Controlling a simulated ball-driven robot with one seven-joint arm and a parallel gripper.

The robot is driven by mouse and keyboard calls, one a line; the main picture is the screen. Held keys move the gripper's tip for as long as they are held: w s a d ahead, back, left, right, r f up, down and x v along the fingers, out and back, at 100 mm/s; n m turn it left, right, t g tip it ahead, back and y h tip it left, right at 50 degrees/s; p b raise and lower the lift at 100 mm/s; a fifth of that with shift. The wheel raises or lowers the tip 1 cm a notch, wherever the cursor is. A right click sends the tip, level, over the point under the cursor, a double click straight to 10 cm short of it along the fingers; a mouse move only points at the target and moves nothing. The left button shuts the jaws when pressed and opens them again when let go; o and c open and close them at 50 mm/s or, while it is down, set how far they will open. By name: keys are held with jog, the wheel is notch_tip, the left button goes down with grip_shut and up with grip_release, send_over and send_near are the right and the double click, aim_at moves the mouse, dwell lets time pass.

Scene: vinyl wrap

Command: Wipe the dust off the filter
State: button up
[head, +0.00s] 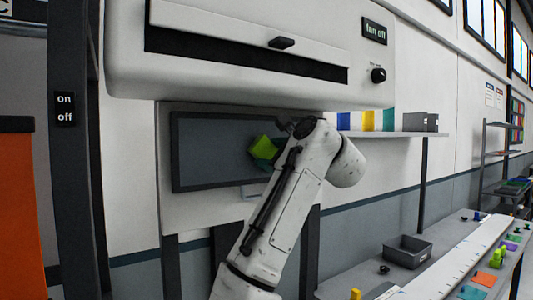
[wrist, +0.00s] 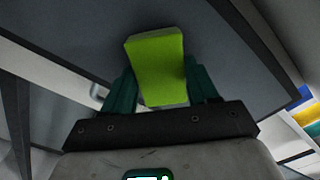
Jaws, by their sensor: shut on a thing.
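The filter (head: 210,150) is a grey rectangular panel in a dark frame, standing upright below the white hood. My gripper (head: 266,150) is in front of its right half, with the arm hiding the panel's lower right part. The gripper is shut on a bright green block, likely a sponge (head: 261,146). In the wrist view the sponge (wrist: 156,62) sticks out between the teal fingers, with the grey filter surface (wrist: 235,60) behind it. I cannot tell whether the sponge touches the panel. No distinct dust patches can be made out.
The white hood (head: 250,80) with a dark slot, a handle and a knob (head: 378,75) overhangs the filter. A shelf (head: 400,134) with coloured rolls and a grey box is at the right. Below it, a bench holds a grey bin (head: 407,252) and small items. A dark post (head: 76,180) stands left.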

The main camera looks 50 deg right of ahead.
aim_at(254, 149)
jog(key=s+d+p, duration=0.1)
jog(key=s+d, duration=0.1)
jog(key=d, duration=0.6)
dwell(0.8)
jog(key=shift+s, duration=0.1)
jog(key=shift+w+a, duration=0.75)
jog(key=shift+a, duration=1.75)
jog(key=shift+w+a, duration=0.7)
jog(key=shift+a, duration=1.85)
jog(key=shift+w+a, duration=0.75)
jog(key=shift+a, duration=1.75)
jog(key=shift+a+r, duration=0.15)
jog(key=shift+r, duration=0.45)
jog(key=shift+s+d, duration=0.3)
jog(key=shift+d, duration=0.5)
jog(key=shift+s+d, duration=0.3)
jog(key=shift+d, duration=0.5)
jog(key=s+d, duration=0.3)
jog(key=d, duration=0.9)
jog(key=shift+s+d, duration=0.2)
jog(key=shift+s, duration=0.05)
